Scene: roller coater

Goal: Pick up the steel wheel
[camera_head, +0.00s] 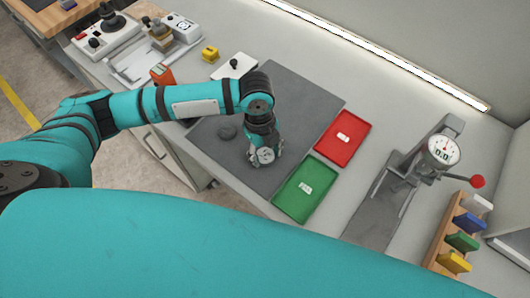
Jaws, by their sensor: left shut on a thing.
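My left gripper (267,160) is over the dark grey mat (300,92), near its front right part beside the green tray. It is shut on a small, light silver round thing, which looks like the steel wheel (265,156). The fingers partly cover it, and I cannot tell whether it touches the mat. My right gripper is not in view.
A green tray (290,203) and a red tray (355,128), each with a white label, lie right of the gripper. A dial press (443,152) with a red-knobbed lever stands farther right. Bare mat lies behind the gripper.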

